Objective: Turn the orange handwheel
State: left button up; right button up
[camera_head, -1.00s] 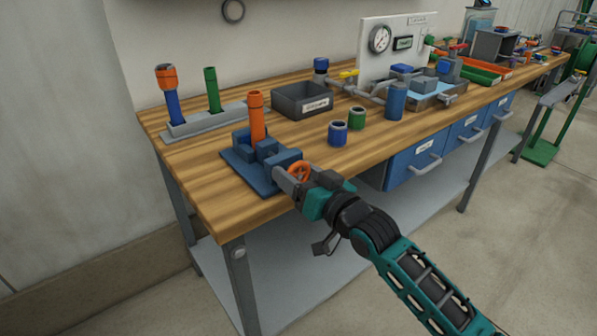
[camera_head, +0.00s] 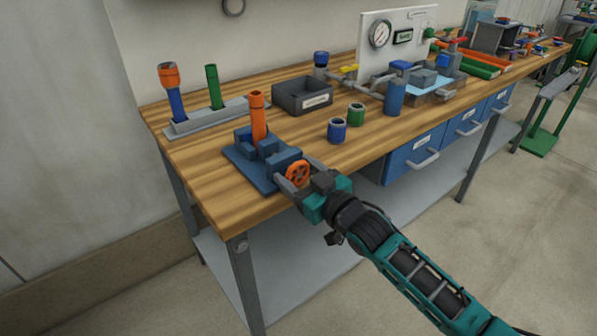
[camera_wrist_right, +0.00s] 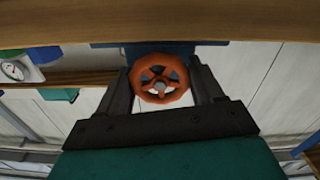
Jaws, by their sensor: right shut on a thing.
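The orange handwheel (camera_head: 298,174) is on the front of a blue vise (camera_head: 262,162) at the near left edge of the bench. It also shows in the right wrist view (camera_wrist_right: 160,79), face on, with spokes and a centre hub. My right gripper (camera_head: 296,176) is shut on the handwheel, one finger on each side of its rim. The vise holds an upright orange pipe (camera_head: 258,118). My left gripper is not in view.
A grey rack (camera_head: 218,117) with a blue-and-orange piece and a green pipe stands behind the vise. A dark bin (camera_head: 302,97), blue cup (camera_head: 338,131) and green cup (camera_head: 356,114) stand to the right. The wooden bench (camera_head: 215,203) is clear at its front left.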

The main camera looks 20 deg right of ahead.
jog(key=shift+r, duration=0.25)
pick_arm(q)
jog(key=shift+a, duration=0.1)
pick_arm(e)
jog(key=o, duration=0.7)
jog(key=shift+f, duration=0.1)
pick_arm(q)
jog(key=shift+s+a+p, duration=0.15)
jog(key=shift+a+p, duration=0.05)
jog(key=shift+p, duration=0.25)
pick_arm(e)
jog(key=v, duration=1.3)
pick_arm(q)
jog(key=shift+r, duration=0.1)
